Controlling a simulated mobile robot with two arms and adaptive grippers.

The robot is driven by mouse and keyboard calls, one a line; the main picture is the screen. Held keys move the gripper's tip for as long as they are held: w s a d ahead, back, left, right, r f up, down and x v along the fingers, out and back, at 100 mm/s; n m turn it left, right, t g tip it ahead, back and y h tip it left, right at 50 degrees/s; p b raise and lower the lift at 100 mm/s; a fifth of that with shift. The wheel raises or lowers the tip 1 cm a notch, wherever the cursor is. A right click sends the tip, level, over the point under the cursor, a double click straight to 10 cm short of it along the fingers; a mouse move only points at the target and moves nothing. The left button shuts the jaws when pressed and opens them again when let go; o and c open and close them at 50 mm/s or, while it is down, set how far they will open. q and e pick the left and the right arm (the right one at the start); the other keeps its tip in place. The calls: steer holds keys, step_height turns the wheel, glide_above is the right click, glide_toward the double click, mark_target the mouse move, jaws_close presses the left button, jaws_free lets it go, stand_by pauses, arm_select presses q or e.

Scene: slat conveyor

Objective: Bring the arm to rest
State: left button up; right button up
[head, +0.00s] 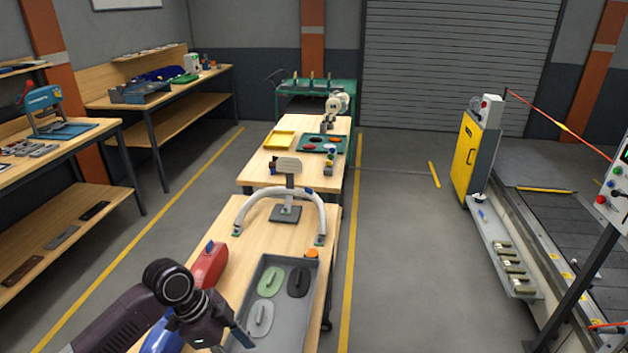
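My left arm comes in from the lower left over the near wooden table (262,214). The end of my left gripper (240,334) is low in the view, over the left edge of a grey tray (262,267). Its fingers are small and seen edge-on, so I cannot tell whether they are apart. Nothing clearly shows held in it. My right gripper is not in view.
The tray holds green and dark handled pieces (269,281). A red object (209,266) and a blue one (160,338) lie close to my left arm. A white arched stand (286,213) rises behind the tray. Floor right of the table is clear up to the conveyor (560,215).

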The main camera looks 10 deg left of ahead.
arm_select(q)
steer(key=s+d+f+n+t, duration=0.1)
steer(key=s+d+f+n, duration=0.5)
steer(key=s, duration=0.4)
steer(key=s+a+r+n+t+y, duration=0.2)
steer(key=s+a+n+y, duration=0.2)
steer(key=s+a+n, duration=0.35)
steer(key=s+d+f+g+b, duration=0.1)
steer(key=s+f+b, duration=0.15)
steer(key=f, duration=1.35)
steer(key=s+d+f+g+b, duration=0.1)
steer(key=s+f+b, duration=0.15)
steer(key=f, duration=1.35)
steer(key=s+a+f+b, duration=0.1)
steer(key=s+f+b, duration=0.2)
steer(key=s+f, duration=0.5)
steer(key=s+a+f+b, duration=0.2)
steer(key=s+f, duration=0.6)
steer(key=f, duration=0.5)
steer(key=shift+s+a+f+g+y+b, duration=0.15)
steer(key=shift+a+f+g+y+b, duration=0.15)
steer(key=shift+g+b, duration=0.1)
